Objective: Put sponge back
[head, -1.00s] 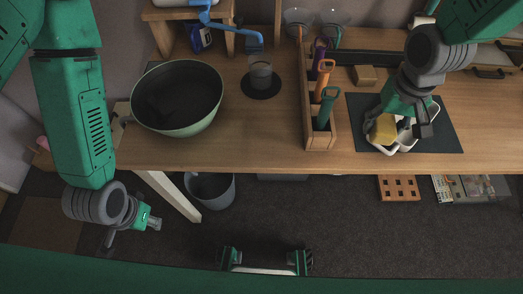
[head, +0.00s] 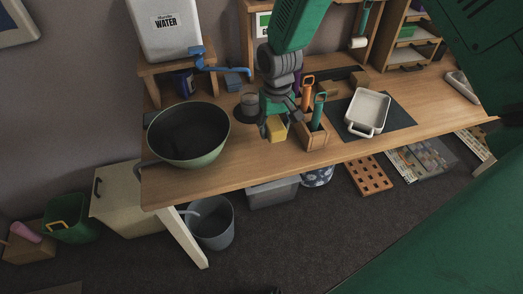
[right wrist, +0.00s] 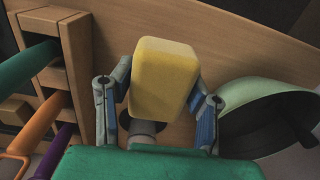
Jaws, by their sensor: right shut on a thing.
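A yellow sponge (head: 277,129) is held in my right gripper (head: 274,120), above the wooden table between the green bowl and the wooden tool rack. In the right wrist view the sponge (right wrist: 163,75) stands between the two fingers of the gripper (right wrist: 160,95), which are shut on its sides. The white basin (head: 367,108) sits on a dark mat (head: 398,117) to the right of the rack, with no sponge visible in it. My left gripper is not in view.
The green bowl (head: 188,140) stands at the table's left. The wooden rack (head: 313,138) holds several coloured-handled tools close to the right of my gripper. Bare table (head: 240,165) lies in front.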

